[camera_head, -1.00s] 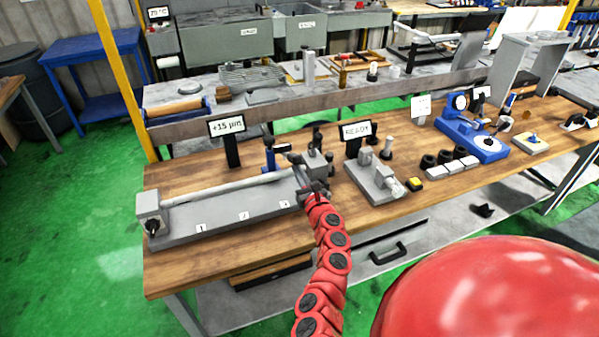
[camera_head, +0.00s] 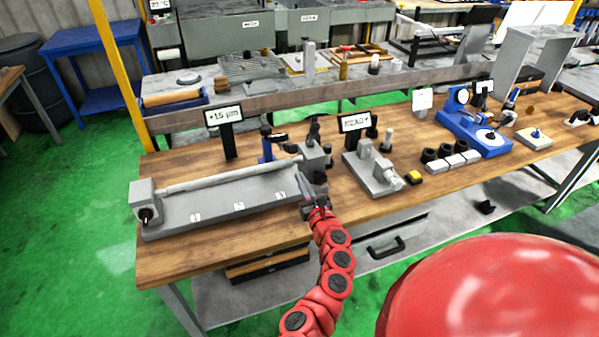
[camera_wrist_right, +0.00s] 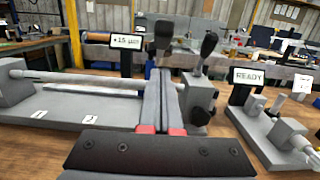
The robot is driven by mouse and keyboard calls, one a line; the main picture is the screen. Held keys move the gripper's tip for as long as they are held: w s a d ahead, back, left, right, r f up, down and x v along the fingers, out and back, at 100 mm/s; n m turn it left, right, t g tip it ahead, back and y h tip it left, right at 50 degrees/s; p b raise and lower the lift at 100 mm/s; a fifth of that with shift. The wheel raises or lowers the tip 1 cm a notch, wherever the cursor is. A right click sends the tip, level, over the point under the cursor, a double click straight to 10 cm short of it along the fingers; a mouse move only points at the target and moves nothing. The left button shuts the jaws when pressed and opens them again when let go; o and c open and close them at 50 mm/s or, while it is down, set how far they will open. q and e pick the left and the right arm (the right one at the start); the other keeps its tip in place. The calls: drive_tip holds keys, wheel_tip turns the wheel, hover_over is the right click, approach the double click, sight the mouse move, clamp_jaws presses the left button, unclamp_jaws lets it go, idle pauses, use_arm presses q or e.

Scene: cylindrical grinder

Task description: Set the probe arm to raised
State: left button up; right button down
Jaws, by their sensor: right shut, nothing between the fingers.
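The grinder (camera_head: 222,216) has a grey bed with a long cylindrical bar (camera_head: 230,178) between two end blocks. Behind the bar's right part stands a small blue post (camera_head: 267,151) with a dark top and a grey piece beside it. This may be the probe arm; its pose is too small to tell. Black-knobbed levers rise near the right end block (camera_head: 314,157), and one lever (camera_wrist_right: 208,46) shows in the right wrist view. My right gripper (camera_head: 302,176) is shut and empty, in front of that block. Its fingers (camera_wrist_right: 161,82) hide part of the bar's right end. My left gripper is not in view.
A "+15 µm" sign (camera_head: 224,115) stands behind the bar, and a "READY" sign (camera_head: 355,122) stands to the right. A grey fixture (camera_head: 374,172) and a blue gauge stand (camera_head: 470,133) are farther right. The front strip of the wooden bench (camera_head: 210,258) is clear.

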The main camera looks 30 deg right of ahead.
drive_tip(key=s, duration=0.3)
drive_tip(key=s+a, duration=0.1)
drive_tip(key=shift+s+r+b, duration=0.35)
drive_tip(key=shift+r, duration=0.05)
